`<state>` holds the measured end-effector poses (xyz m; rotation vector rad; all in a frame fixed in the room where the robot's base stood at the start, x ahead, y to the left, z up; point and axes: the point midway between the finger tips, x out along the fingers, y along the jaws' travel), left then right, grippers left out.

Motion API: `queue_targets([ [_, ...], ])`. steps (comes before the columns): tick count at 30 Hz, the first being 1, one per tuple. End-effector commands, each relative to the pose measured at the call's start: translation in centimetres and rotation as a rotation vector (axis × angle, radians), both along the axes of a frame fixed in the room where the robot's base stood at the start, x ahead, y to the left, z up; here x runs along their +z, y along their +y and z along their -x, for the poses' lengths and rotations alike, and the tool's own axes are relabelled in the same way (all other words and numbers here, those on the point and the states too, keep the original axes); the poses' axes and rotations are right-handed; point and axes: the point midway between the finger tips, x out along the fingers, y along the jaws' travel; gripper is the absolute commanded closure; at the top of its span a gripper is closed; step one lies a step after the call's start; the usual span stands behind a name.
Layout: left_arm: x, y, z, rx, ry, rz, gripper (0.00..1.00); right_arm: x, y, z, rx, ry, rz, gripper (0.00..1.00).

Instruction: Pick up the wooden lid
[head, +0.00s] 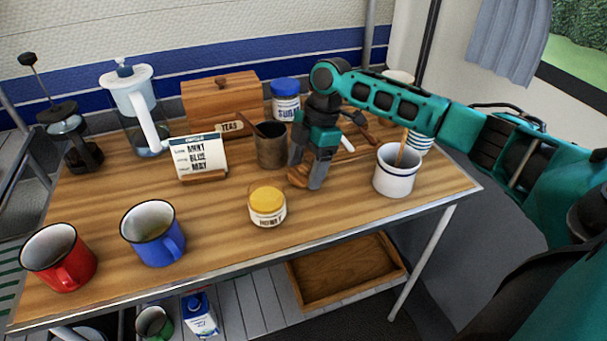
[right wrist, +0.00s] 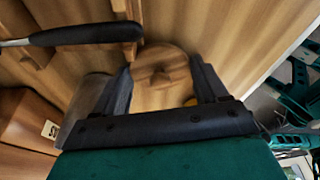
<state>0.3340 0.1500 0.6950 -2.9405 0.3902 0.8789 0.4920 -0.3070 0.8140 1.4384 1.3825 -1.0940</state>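The round wooden lid (head: 296,179) lies on the wooden table, partly hidden behind my right gripper (head: 307,180) in the head view. In the right wrist view the lid (right wrist: 158,62) with its raised knob shows between the two dark fingers of my right gripper (right wrist: 163,82). The fingers are apart, one on each side of the lid, pointing down at the table. I cannot tell whether they touch it. My left gripper is not in view.
A brown cup (head: 271,150) stands close left of the gripper, and a honey jar (head: 267,207) with a yellow lid is in front. A white pot (head: 394,176) stands to the right. Blue (head: 152,236) and red (head: 58,259) mugs are at the front left.

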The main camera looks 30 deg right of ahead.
Motion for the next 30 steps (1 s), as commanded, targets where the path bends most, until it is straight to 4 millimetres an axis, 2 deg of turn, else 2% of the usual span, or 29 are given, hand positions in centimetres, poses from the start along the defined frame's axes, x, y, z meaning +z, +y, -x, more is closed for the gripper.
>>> queue_targets([
  [1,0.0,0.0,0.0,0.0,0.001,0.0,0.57,0.0,0.0,0.0,0.0,0.0,0.0,0.33],
  [9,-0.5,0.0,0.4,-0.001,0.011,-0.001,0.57,0.0,0.0,0.0,0.0,0.0,0.0,0.58],
  [16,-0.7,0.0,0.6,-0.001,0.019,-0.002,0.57,0.1,0.0,0.0,0.0,-0.001,0.0,0.59],
  [19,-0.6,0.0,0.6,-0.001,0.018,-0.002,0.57,0.8,0.0,0.0,0.001,-0.001,0.0,0.59],
  [23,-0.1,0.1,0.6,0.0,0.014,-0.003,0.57,3.0,0.0,-0.1,0.0,-0.004,-0.001,0.59],
  [30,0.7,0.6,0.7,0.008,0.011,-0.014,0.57,9.7,0.0,-0.1,0.002,-0.006,-0.001,0.59],
])
